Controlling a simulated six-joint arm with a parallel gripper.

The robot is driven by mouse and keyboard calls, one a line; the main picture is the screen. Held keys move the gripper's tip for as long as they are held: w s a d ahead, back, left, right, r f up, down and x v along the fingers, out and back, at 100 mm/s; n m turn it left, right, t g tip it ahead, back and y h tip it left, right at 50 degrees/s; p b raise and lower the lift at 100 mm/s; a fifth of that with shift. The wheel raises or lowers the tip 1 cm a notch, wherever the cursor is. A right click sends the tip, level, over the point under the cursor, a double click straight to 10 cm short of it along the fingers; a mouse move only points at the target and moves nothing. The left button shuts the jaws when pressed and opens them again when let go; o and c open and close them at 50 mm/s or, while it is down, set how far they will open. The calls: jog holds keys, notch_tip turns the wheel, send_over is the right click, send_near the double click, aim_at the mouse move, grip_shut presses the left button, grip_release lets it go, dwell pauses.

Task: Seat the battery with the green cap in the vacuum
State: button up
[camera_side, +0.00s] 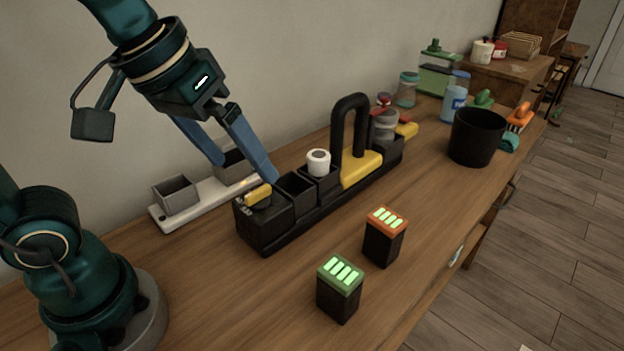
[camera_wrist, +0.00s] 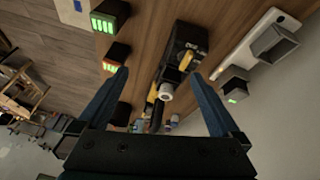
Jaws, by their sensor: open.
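The battery with the green cap (camera_side: 340,288) stands upright on the table near the front, its cap showing lit green bars; it also shows at the top of the wrist view (camera_wrist: 110,16). The black and yellow vacuum (camera_side: 265,228) lies along the table behind it, with a tall black loop handle and an open square bay (camera_side: 297,188) near its left end. My gripper (camera_side: 244,169) is open and empty above the vacuum's left end and the white base behind it. In the wrist view the vacuum (camera_wrist: 180,55) shows between my spread fingers.
A similar battery with an orange cap (camera_side: 384,236) stands just right of the green-capped one. A white base (camera_side: 170,222) with grey box-shaped holders (camera_side: 176,194) lies by the wall. A black bin (camera_side: 477,136) and several jars stand farther right. The table's front edge is close to both batteries.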

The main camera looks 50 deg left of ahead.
aim_at(341, 271)
jog(key=w+d+f+g, duration=0.1)
jog(key=d+f, duration=0.2)
jog(key=d, duration=0.1)
jog(key=w+d+f+m+g, duration=0.1)
jog(key=w+d+f+g, duration=0.1)
jog(key=d+f, duration=0.1)
jog(key=w+d+f+g, duration=0.1)
jog(key=w+d+f, duration=0.1)
jog(key=d, duration=0.3)
jog(key=shift+w+d+f+m+g+y, duration=0.2)
jog(key=shift+d+f+m+g+y, duration=0.15)
jog(key=shift+f, duration=0.4)
jog(key=shift+s+d+f, duration=0.15)
jog(key=shift+d+f, duration=0.05)
jog(key=shift+f, duration=2.5)
grip_shut()
